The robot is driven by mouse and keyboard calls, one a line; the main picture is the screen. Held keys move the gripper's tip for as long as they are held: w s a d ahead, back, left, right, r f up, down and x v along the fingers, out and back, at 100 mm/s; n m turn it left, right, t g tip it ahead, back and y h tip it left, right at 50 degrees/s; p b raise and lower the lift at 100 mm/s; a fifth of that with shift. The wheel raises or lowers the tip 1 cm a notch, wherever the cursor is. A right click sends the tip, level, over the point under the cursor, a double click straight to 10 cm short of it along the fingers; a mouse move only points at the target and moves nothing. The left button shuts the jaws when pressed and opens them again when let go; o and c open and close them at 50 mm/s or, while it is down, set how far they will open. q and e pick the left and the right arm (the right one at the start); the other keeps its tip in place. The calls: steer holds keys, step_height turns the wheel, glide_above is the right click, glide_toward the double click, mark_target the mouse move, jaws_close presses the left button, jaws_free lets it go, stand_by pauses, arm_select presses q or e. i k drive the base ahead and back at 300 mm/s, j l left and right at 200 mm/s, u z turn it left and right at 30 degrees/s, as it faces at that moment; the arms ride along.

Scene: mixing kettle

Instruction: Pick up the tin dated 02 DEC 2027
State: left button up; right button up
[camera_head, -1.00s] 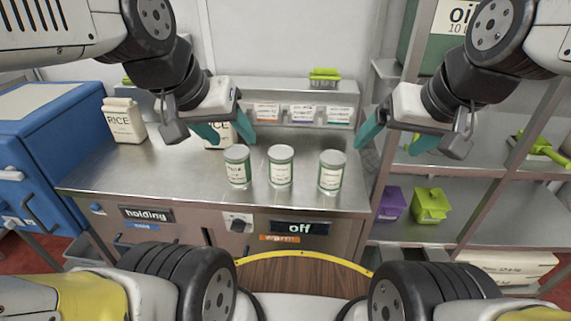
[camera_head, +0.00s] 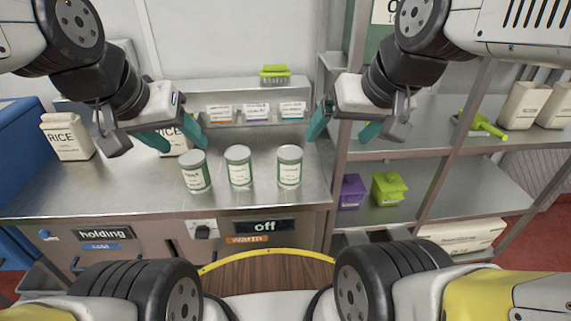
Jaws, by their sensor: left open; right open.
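My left gripper (camera_head: 180,142) is open and empty, above and behind the left tin in the picture, in front of a rice bag. My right gripper (camera_head: 342,128) is open and empty, up and to the right of the right tin. Neither gripper touches a tin.
The steel counter (camera_head: 130,190) is clear left of the tins. Rice bags (camera_head: 66,137) stand toward its back left. A raised ledge with labels and a green container (camera_head: 274,73) is behind. Shelving with purple (camera_head: 351,191) and green boxes (camera_head: 388,189) stands at right.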

mark_target(238, 158)
steer(key=l+u, duration=0.2)
steer(key=u, duration=0.2)
steer(key=k+l+u, duration=0.1)
steer(key=u, duration=0.25)
steer(key=l+u, duration=0.2)
steer(key=u, duration=0.2)
steer(key=k, duration=0.05)
